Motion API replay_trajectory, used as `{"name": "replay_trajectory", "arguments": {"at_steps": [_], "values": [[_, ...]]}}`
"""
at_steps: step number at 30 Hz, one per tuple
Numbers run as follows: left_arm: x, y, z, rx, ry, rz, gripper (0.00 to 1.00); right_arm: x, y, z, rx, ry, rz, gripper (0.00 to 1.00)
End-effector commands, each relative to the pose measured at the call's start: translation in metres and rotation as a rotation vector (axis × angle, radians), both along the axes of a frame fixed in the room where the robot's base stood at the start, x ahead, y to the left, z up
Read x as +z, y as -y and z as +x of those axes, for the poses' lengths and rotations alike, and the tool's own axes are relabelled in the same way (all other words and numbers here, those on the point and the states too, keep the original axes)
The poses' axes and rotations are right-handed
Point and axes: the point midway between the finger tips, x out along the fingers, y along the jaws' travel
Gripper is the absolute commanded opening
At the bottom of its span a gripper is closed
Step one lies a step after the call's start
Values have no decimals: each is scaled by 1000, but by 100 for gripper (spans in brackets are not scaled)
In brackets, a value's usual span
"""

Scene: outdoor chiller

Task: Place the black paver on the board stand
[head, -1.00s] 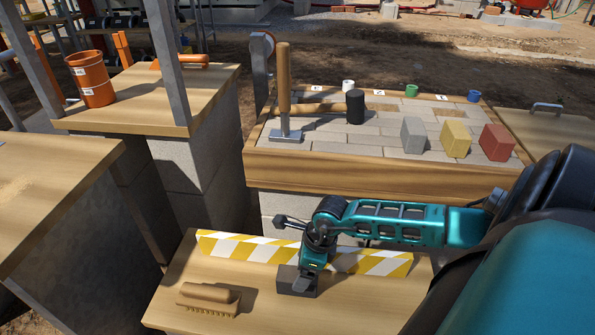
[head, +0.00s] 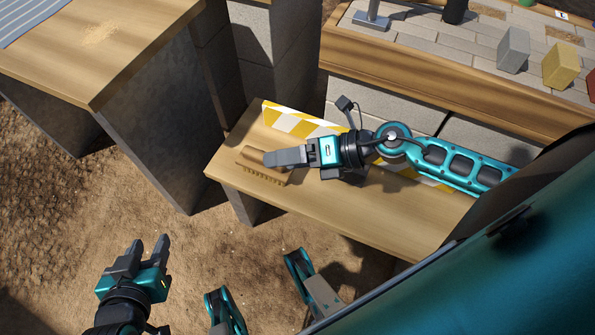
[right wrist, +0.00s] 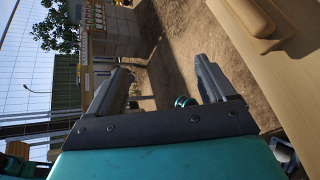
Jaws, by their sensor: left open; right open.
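My right gripper (head: 285,157) is open and empty over the low wooden bench, its fingers pointing left above a wooden brush. The right wrist view shows its two fingers (right wrist: 163,84) apart with nothing between them. A dark block, seemingly the black paver (head: 351,179), lies on the bench, mostly hidden under my right wrist. A yellow-and-white striped strip (head: 290,122) runs along the back edge of this bench, which seems to be the board stand (head: 370,215). My left gripper (head: 151,250) is open and empty over the dirt, left of the bench.
The wooden brush (head: 250,160) lies at the bench's left end; its handle shows in the right wrist view (right wrist: 248,15). Behind is a wood-edged paved table (head: 420,70) with grey (head: 513,50) and yellow (head: 560,63) pavers. Another wooden table (head: 100,45) stands left.

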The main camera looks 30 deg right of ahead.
Motion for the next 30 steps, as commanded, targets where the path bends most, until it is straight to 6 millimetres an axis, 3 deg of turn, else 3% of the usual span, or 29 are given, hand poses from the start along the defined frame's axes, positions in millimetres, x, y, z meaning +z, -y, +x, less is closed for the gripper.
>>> {"name": "replay_trajectory", "arguments": {"at_steps": [3,6,9,15,21,25,30], "values": [[0,0,0,-1,0,-1,43,31,-17,12,-239,-100,335,83],[1,0,0,-1,0,-1,43,45,-14,22,-449,-215,590,83],[1,0,0,0,0,-1,43,47,-3,28,-665,-361,825,83],[1,1,0,0,0,-1,43,15,16,17,-1087,-742,1224,83],[1,1,0,0,0,-4,43,-23,9,-14,-1381,-1122,1459,83],[1,1,0,1,1,-5,43,-35,0,-28,-1465,-1269,1519,83],[1,2,0,2,2,-5,43,-38,-3,-33,-1491,-1321,1537,83]]}}
